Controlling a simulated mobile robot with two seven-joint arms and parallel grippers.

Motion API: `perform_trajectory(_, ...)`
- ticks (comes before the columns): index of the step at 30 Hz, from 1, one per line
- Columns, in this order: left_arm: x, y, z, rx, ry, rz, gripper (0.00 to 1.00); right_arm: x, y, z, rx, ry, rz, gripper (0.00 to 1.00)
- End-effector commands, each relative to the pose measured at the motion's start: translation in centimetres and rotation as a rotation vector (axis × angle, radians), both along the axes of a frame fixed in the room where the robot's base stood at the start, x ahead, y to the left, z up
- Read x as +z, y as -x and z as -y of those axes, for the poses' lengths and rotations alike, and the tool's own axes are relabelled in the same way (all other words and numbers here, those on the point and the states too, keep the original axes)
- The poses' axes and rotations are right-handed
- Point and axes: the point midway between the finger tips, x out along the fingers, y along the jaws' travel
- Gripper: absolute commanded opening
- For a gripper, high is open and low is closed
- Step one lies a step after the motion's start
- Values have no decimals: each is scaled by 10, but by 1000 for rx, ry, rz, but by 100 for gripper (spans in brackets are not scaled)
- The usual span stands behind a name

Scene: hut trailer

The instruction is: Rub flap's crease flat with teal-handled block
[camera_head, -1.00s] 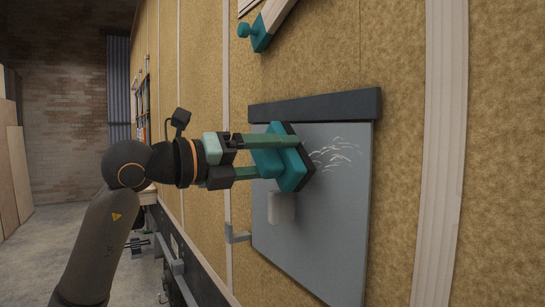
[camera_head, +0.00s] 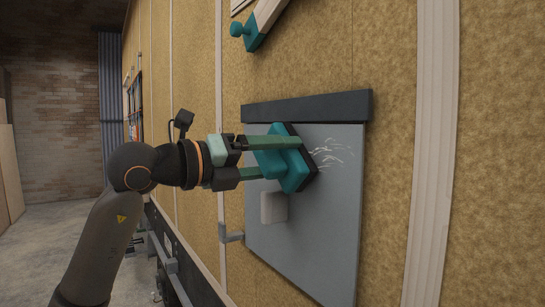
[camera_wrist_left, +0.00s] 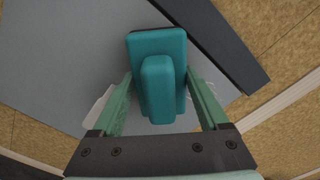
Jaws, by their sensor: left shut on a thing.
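The flap (camera_head: 330,225) is a flat grey panel on the tan wall, with a dark strip (camera_head: 310,105) along its top edge. Pale, broken crease-like marks (camera_head: 333,153) show on its upper right part. My left gripper (camera_head: 278,158) is shut on the handle of the teal-handled block (camera_head: 296,180). The block's dark base faces the panel, just left of the marks; I cannot tell whether it touches. In the left wrist view the block (camera_wrist_left: 172,42) sits between the two fingers, with grey panel behind it. My right gripper is not in view.
A whitish block-like piece (camera_head: 274,208) stands out from the panel below my gripper. A grey bracket (camera_head: 231,235) is at the panel's left edge. A teal-ended pale bar (camera_head: 254,38) is on the wall above. A pale vertical batten (camera_head: 432,150) runs at the right.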

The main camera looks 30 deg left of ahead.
Motion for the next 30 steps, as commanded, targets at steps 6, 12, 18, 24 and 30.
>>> perform_trajectory(6,1,12,17,-2,0,4,25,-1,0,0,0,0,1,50)
perform_trajectory(12,1,19,28,-1,0,4,25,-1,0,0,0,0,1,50)
perform_trajectory(18,1,22,34,-3,1,2,25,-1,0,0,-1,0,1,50)
perform_trajectory(24,2,30,50,-4,0,4,25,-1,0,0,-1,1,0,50)
perform_trajectory(30,1,36,63,-1,1,3,25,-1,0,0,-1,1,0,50)
